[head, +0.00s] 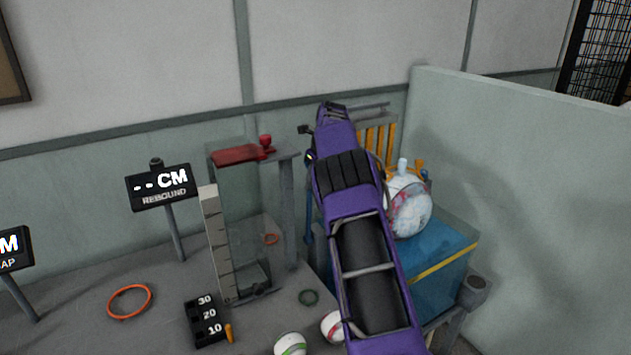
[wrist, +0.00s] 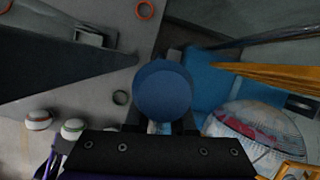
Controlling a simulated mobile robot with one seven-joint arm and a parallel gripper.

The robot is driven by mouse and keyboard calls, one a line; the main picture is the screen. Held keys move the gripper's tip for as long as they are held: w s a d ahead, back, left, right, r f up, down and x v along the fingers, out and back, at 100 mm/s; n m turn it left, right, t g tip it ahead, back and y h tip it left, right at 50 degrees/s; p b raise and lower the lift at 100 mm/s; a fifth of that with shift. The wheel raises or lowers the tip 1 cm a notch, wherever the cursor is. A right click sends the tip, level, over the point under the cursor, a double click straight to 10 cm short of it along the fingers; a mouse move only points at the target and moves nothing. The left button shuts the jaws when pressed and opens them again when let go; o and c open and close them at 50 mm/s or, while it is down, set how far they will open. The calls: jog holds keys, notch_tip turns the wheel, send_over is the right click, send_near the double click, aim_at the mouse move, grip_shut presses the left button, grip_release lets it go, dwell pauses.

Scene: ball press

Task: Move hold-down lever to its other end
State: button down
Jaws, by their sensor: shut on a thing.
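The hold-down lever shows in the wrist view as a round blue knob (wrist: 163,88), seen end-on. My gripper (wrist: 163,126) is shut on it, with the dark fingers just below and beside the knob. In the head view my purple arm reaches over the bench and hides the fingertips and most of the lever. A thin blue upright part (head: 308,225) shows left of my arm; I cannot tell whether it belongs to the lever. Right of my arm are a pale patterned ball (head: 409,208) and a blue box (head: 440,262) with a yellow stripe.
A stand with a red plate (head: 240,155) and a scale column (head: 215,245) stand left of my arm. White balls (head: 290,344), an orange ring (head: 129,301) and a number block (head: 205,318) lie on the bench. A pale partition (head: 540,200) closes the right side.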

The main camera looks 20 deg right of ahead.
jog(key=shift+w+a+r, duration=0.45)
jog(key=shift+a+r, duration=0.05)
jog(key=shift+r, duration=0.05)
jog(key=c, duration=0.8)
grip_release()
jog(key=shift+w+d, duration=0.1)
jog(key=shift+w, duration=0.05)
jog(key=shift+o, duration=0.2)
jog(key=s+d+v, duration=0.1)
jog(key=v, duration=1.6)
jog(key=shift+d+f, duration=0.25)
jog(key=shift+d, duration=0.05)
